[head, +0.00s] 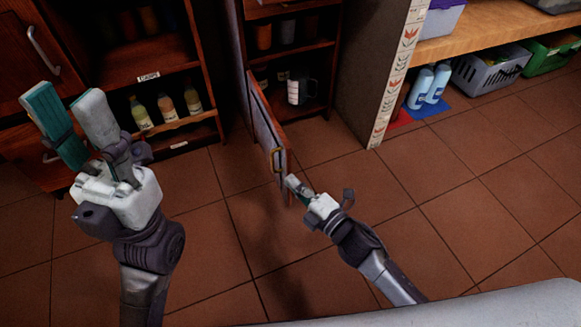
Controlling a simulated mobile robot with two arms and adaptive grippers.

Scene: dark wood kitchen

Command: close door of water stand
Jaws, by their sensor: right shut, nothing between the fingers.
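The water stand's door (268,128) stands open in the head view, swung out toward me from the narrow shelf unit.
A left cabinet holds several bottles (166,104). A tiled post (398,75) stands right of the stand. Blue bottles (429,85) and a grey basket (490,68) sit farther right. Open tiled floor (460,210) lies at the right.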

